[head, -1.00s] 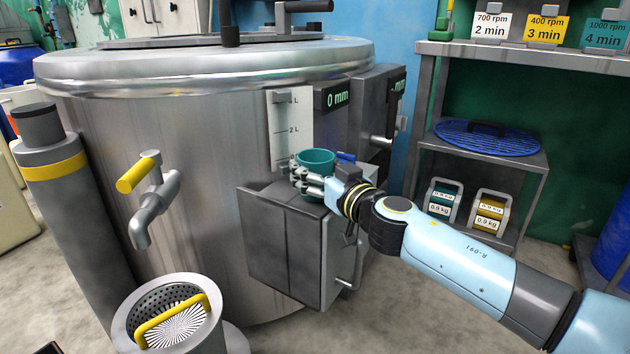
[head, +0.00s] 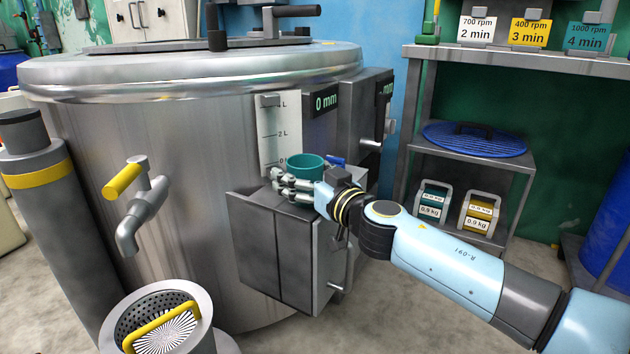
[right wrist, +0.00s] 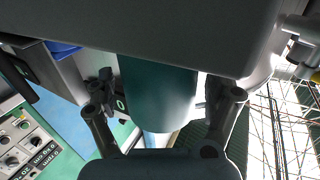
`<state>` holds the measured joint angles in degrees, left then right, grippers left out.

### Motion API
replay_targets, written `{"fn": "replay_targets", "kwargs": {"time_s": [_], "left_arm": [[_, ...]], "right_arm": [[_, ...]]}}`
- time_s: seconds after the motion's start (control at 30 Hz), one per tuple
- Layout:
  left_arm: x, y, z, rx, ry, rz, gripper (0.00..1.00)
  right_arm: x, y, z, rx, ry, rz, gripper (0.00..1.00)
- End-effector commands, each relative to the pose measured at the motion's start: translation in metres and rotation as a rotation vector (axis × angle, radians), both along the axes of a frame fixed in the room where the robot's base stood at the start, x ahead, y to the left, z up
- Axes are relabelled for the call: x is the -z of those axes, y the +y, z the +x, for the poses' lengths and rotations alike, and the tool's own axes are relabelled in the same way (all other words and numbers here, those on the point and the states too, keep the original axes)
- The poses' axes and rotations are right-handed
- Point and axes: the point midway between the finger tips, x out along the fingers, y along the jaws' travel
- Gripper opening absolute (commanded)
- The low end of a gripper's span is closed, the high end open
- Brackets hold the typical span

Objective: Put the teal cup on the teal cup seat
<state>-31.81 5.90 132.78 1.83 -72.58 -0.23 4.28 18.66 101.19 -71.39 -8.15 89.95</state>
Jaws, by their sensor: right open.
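The teal cup (head: 306,166) stands upright at the top of the grey box (head: 285,250) on the front of the steel drum. My right gripper (head: 292,184) is at the cup's near side, with its fingers low around it. In the right wrist view the teal cup (right wrist: 158,95) lies between the spread fingers, with a gap visible on its left. The fingers are open. I cannot tell a teal cup seat apart under the cup; the fingers and the box hide its base. My left gripper is not in view.
The steel drum (head: 190,130) fills the left, with a yellow-handled tap (head: 135,200) and a perforated basket (head: 160,318) below. A shelf (head: 470,160) at right holds a blue round grid (head: 473,138) and teal (head: 433,200) and yellow (head: 478,213) 0.9 kg blocks.

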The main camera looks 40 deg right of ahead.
Motion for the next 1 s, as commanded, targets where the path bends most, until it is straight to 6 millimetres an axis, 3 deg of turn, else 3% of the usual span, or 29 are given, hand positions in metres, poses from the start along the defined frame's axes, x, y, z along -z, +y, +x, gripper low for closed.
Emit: {"fn": "replay_targets", "kwargs": {"time_s": [0.1, 0.37, 0.53, 0.77, 0.87, 1.0], "left_arm": [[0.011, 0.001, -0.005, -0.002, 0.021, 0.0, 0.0], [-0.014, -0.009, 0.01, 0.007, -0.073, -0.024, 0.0], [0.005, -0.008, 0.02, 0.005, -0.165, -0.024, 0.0], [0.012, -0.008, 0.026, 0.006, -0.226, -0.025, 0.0], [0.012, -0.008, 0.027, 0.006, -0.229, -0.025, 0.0], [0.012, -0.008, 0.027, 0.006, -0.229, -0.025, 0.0]], "right_arm": [[0.003, 0.001, -0.016, -0.001, 0.003, -0.002, 0.88], [0.006, 0.007, -0.076, -0.003, 0.008, -0.003, 0.88], [0.003, 0.009, -0.101, -0.002, 0.006, -0.002, 0.88], [0.004, 0.007, -0.124, 0.029, 0.02, 0.0, 0.88], [0.02, -0.001, -0.142, 0.117, 0.096, -0.003, 0.88], [0.074, -0.006, -0.192, 0.255, 0.374, -0.023, 0.88]]}}
